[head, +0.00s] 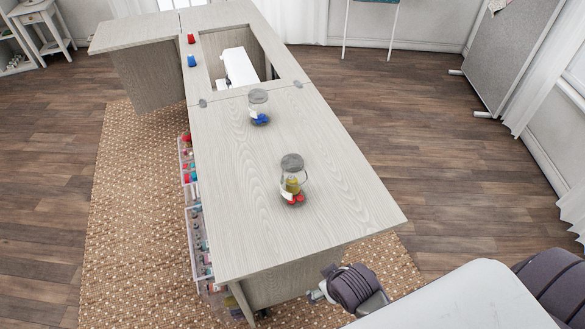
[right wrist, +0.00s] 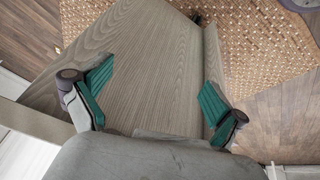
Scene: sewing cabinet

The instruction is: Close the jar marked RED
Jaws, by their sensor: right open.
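A glass jar (head: 303,184) stands upright on the near half of the cabinet top in the head view. It holds red and yellowish things and has a pale label too small to read. A second glass jar (head: 260,97) stands farther back with blue things at its bottom. Each shows a grey round lid at its top; I cannot tell whether either is closed. My right gripper (right wrist: 157,80) is open and empty in the right wrist view, with the cabinet's wooden panel (right wrist: 150,58) between and beyond its fingers. No jar shows there. My left gripper is not in view.
The cabinet top (head: 230,200) is clear around the jars. Behind them is an opening with a white machine (head: 240,68). Red (head: 191,39) and blue (head: 192,61) spools stand left of it. Clear bins with small items (head: 198,240) hang on the left side, above a woven rug (head: 130,220).

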